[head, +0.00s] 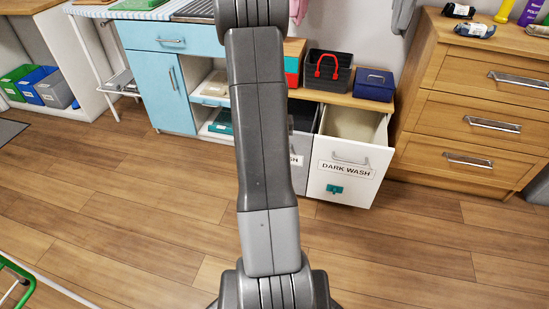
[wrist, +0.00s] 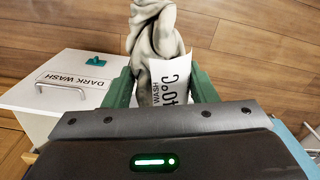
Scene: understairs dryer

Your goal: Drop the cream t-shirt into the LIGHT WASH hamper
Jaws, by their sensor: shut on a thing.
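The cream t-shirt (wrist: 155,35) hangs bunched between the green fingers of my gripper (wrist: 160,90) in the wrist view. My gripper is shut on it.
A blue cabinet (head: 148,85) stands left of the hampers and a wooden drawer chest (head: 480,105) stands right. A dark basket with red handles (head: 327,72) and a blue box (head: 374,84) sit above the hampers. The wood floor in front is clear.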

